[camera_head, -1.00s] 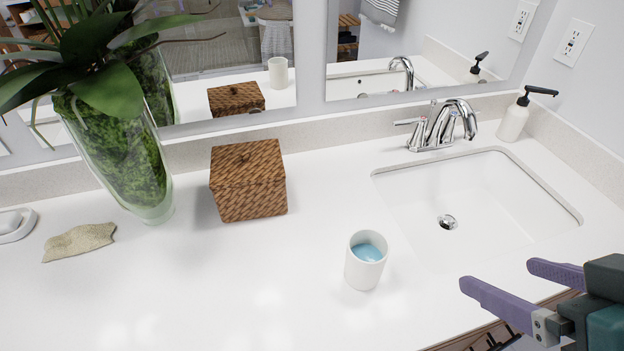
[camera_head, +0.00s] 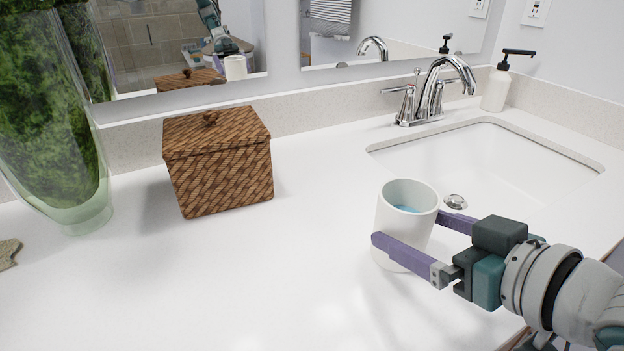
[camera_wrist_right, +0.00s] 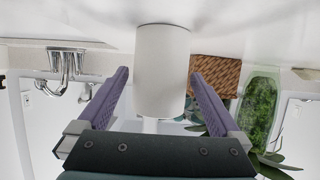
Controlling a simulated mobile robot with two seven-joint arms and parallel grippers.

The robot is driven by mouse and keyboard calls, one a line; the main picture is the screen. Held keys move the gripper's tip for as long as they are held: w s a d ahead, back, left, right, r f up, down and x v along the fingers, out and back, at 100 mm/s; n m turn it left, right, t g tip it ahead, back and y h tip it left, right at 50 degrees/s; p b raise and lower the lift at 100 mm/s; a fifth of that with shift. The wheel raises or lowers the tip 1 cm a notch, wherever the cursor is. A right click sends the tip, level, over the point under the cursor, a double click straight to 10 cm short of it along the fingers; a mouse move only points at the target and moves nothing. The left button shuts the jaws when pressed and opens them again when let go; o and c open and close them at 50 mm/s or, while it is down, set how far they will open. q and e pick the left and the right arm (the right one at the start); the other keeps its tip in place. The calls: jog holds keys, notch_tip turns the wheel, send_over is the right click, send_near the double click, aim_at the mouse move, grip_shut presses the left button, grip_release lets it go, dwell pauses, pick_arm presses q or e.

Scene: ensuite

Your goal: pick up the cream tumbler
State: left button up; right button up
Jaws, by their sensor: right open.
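The cream tumbler (camera_head: 398,205) stands upright on the white counter, left of the sink, with blue liquid or a blue inside showing at its mouth. My right gripper (camera_head: 408,229) is open around it, with one purple finger on its near side and the other on its far side. In the right wrist view the tumbler (camera_wrist_right: 162,70) sits between the two purple fingers (camera_wrist_right: 157,88), with a gap showing on each side. My left gripper is not in view.
A brown woven box (camera_head: 218,165) with a lid and a glass vase (camera_head: 60,130) stand to the left. The sink (camera_head: 490,160), chrome tap (camera_head: 432,95) and soap bottle (camera_head: 497,88) are at the right. The counter in front of the box is clear.

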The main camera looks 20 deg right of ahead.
aim_at(408, 209)
jog(key=shift+r+b+x, duration=0.15)
jog(key=shift+b+x, duration=0.1)
jog(key=shift+x, duration=1.25)
jog(key=shift+r+b+x, duration=0.15)
jog(key=shift+b+x, duration=0.05)
jog(key=shift+x, duration=1.25)
jog(key=shift+w, duration=0.1)
grip_shut()
